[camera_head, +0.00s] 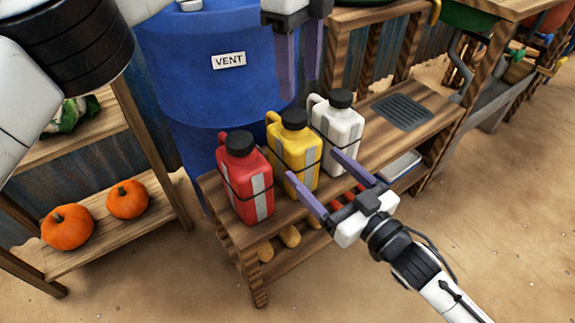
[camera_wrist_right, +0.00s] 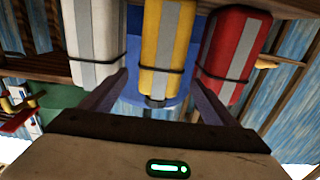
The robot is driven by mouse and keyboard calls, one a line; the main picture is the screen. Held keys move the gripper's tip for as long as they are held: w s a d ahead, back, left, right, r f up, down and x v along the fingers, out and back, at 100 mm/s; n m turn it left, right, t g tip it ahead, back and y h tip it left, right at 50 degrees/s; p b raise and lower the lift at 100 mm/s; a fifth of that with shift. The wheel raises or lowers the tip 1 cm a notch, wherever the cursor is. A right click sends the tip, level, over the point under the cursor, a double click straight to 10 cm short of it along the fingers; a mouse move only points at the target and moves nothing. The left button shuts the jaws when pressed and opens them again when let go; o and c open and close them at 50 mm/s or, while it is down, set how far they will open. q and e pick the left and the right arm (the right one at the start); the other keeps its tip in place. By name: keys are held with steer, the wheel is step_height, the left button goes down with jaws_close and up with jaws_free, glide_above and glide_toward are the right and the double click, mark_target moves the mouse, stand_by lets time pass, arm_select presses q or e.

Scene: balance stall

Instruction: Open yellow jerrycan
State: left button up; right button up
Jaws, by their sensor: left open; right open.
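The yellow jerrycan (camera_head: 305,180) stands upright on a wooden bench, between a red and a white one. Its black cap (camera_head: 294,118) is on top, with the yellow handle to the left. My left gripper (camera_head: 299,88) is open and empty, pointing down above the cap, with a gap in the picture. My right gripper (camera_head: 312,164) is open in front of the yellow jerrycan. In the right wrist view the yellow jerrycan (camera_wrist_right: 165,45) appears upside down, centred between the spread fingers (camera_wrist_right: 160,84). I cannot tell whether they touch it.
The red jerrycan (camera_head: 234,170) and white jerrycan (camera_head: 345,135) stand close on either side. A blue barrel (camera_head: 185,90) marked VENT is behind. A dark grate (camera_head: 402,112) lies at the bench's right. Pumpkins (camera_head: 67,228) sit on a shelf at left.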

mark_target(290, 142)
arm_select(q)
steer(key=shift+a+r, duration=0.15)
steer(key=shift+a, duration=0.2)
arm_select(e)
steer(key=shift+w+a, duration=0.1)
steer(key=shift+w, duration=0.1)
steer(key=x, duration=1)
steer(key=shift+s, duration=0.1)
